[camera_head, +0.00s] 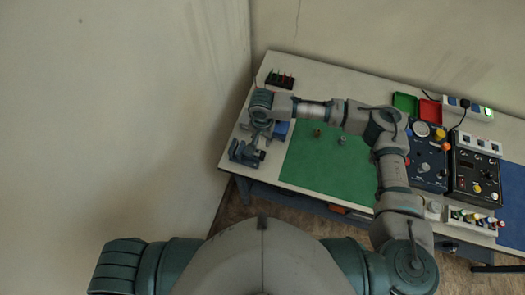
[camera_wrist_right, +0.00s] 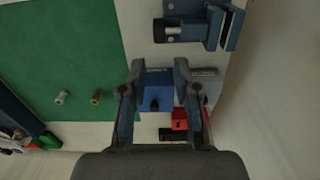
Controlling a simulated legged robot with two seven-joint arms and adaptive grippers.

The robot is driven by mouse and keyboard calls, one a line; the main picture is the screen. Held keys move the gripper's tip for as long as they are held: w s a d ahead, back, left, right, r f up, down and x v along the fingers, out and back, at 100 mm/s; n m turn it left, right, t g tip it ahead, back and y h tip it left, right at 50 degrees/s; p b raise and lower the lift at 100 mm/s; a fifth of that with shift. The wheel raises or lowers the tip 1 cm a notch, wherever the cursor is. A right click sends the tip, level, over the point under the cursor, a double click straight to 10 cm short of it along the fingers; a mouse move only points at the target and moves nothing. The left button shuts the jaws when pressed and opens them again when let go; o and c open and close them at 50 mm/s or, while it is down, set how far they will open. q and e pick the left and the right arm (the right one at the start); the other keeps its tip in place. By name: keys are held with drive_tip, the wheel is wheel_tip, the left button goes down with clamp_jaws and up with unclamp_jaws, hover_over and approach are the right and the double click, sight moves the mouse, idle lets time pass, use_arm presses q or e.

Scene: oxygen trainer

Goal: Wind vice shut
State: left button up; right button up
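The vice (camera_head: 246,152) is dark blue-grey and sits at the left front corner of the bench. In the right wrist view the vice (camera_wrist_right: 208,26) lies at the top, with a gap showing between its jaws. My right gripper (camera_head: 262,126) points down just behind the vice, partly hidden by its own wrist. In the right wrist view its two fingers (camera_wrist_right: 160,74) are apart, with nothing held between them. A blue block with a dark knob (camera_wrist_right: 156,92) shows below and between the fingers. Contact with the vice cannot be seen. My left gripper is out of view.
A green mat (camera_head: 322,165) holds two small metal fittings (camera_wrist_right: 95,97). A black rack with coloured pegs (camera_head: 280,79) stands at the back left. Control boxes (camera_head: 472,172) and green and red trays (camera_head: 404,102) are at right. A wall rises beyond the bench's left edge.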

sight(263, 154)
wheel_tip(263, 154, down, 11)
drive_tip(key=shift+r+p, duration=0.1)
drive_tip(key=shift+p, duration=0.2)
drive_tip(key=shift+c, duration=0.2)
clamp_jaws()
